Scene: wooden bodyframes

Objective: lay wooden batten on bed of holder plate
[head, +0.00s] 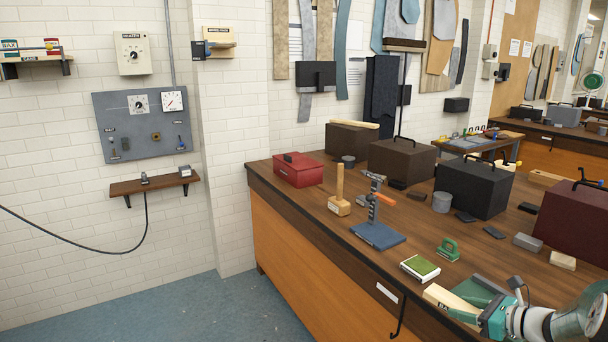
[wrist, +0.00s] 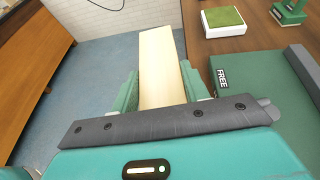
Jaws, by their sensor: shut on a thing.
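The pale wooden batten (wrist: 163,62) is between the two green fingers of my gripper (wrist: 160,88), which is shut on it. In the wrist view the batten points away from me, over the blue floor beside the bench edge. In the head view the batten (head: 445,300) shows at the bottom right, with my gripper (head: 470,314) around its near part. A green plate marked FREE (wrist: 250,105), seemingly the holder plate, lies on the bench just right of my gripper; a dark grey bar (wrist: 304,72) runs along it. The plate also shows behind the batten in the head view (head: 480,287).
A green-topped white block (head: 420,268) and a green clamp-like tool (head: 448,249) stand beyond the plate. A blue-based stand (head: 378,236), a wooden mallet (head: 339,195) and a red box (head: 298,170) are farther back. A black hook (head: 399,319) hangs on the bench front.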

